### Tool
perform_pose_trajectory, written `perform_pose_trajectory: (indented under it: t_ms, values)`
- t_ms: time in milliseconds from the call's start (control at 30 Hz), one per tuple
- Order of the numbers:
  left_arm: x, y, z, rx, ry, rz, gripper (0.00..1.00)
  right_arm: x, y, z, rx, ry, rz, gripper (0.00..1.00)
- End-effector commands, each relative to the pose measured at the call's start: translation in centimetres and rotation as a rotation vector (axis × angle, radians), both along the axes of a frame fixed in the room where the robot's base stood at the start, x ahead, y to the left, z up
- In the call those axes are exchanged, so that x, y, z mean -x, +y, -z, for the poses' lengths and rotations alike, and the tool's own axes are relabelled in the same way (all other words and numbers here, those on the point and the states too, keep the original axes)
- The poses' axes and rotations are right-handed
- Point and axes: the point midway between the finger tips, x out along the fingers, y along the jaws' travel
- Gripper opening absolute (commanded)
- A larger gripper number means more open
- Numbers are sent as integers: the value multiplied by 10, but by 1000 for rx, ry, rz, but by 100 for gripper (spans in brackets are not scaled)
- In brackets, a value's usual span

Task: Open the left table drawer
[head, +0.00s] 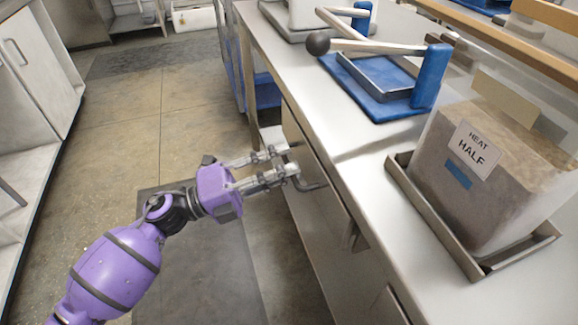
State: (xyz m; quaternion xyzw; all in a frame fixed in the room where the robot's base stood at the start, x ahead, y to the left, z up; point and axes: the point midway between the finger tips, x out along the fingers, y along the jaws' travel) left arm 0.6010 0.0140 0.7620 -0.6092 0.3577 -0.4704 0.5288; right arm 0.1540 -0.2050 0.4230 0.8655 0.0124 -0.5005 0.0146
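The left table drawer (318,172) is a grey metal front under the edge of the steel table. It looks closed, near flush with the table side. Its bar handle (313,184) sticks out towards the aisle, partly hidden by the gripper. My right gripper is not in view.
On the steel table (345,140) stand a blue press with a lever (385,75) and a clear bin of brown substrate (480,170) in a metal tray (480,268). A white cabinet (45,75) stands at left. The aisle floor (175,120) is free.

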Motion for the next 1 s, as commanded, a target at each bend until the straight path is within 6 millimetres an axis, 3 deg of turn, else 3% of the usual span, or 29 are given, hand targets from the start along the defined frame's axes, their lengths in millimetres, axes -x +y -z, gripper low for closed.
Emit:
perform_pose_trajectory:
  t_ms: [167, 433, 667, 1000]
  values:
    - [-4, -13, -3, 0, 1, 0, 28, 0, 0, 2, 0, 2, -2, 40]
    - [-4, -14, -2, 0, 1, -1, 28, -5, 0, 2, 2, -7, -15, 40]
    - [-4, -14, -2, 1, 2, -2, 0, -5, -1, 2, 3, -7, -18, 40]
    - [-4, -13, -2, 1, 2, -2, 0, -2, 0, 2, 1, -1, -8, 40]
